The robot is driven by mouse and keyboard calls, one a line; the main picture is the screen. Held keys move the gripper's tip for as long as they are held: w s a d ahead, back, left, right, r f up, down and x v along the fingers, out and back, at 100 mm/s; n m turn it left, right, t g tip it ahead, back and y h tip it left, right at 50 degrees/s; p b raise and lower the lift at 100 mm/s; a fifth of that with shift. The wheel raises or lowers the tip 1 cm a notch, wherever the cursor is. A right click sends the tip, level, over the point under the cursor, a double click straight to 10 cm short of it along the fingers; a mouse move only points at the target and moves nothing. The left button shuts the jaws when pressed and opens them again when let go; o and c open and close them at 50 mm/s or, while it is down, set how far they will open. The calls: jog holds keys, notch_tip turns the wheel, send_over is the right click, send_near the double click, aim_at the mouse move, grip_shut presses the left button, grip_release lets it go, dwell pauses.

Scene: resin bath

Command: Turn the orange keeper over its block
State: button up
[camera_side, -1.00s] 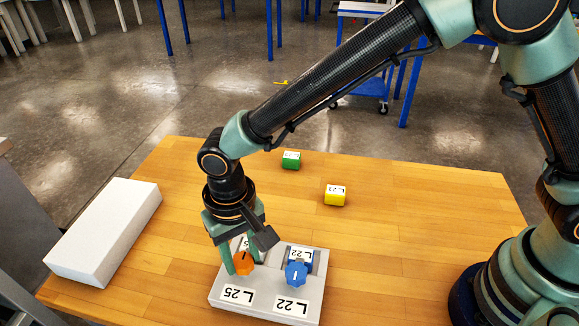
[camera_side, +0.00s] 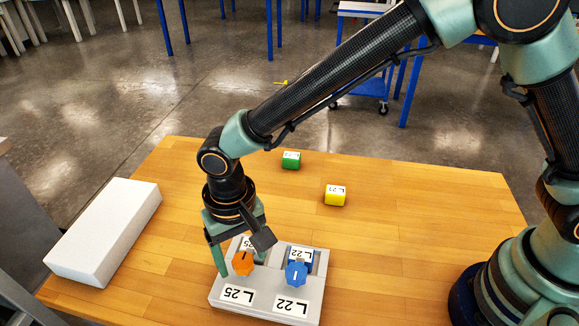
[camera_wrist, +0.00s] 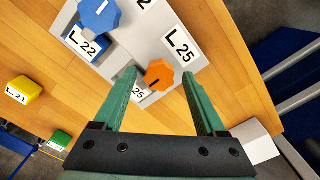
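The orange keeper (camera_side: 243,263), a faceted knob with a dark line on top, sits on the grey fixture (camera_side: 262,305) beside the L25 plate. In the wrist view the keeper (camera_wrist: 159,75) lies between the two green fingers of my gripper (camera_wrist: 160,78), with a gap on each side. My gripper is open and points down around the keeper. A white label ending in 25 (camera_wrist: 138,93), seemingly on the keeper's block, shows next to the keeper, partly covered by it and a finger. The block's body is mostly hidden.
A blue keeper (camera_side: 296,273) and a blue L22 block (camera_side: 308,259) are close on the right of the fixture. A yellow block (camera_side: 335,195) and a green block (camera_side: 291,160) stand farther back. A white slab (camera_side: 105,230) lies at left.

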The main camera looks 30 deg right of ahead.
aim_at(242, 260)
notch_tip(242, 260, up, 12)
dwell(0.6)
jog(key=w+d+r+t, duration=0.1)
jog(key=d+r, duration=0.2)
jog(key=d, duration=0.2)
jog(key=w+d+r, duration=0.2)
jog(key=d, duration=0.3)
jog(key=s+d+r+t, duration=0.1)
jog(key=s+d+t, duration=0.1)
jog(key=d, duration=0.9)
jog(key=s+d+r+t, duration=0.1)
jog(key=s+d, duration=0.3)
jog(key=d, duration=0.7)
jog(key=shift+s+d+n+t, duration=0.2)
jog(key=shift+n+t, duration=0.1)
jog(key=shift+t, duration=0.5)
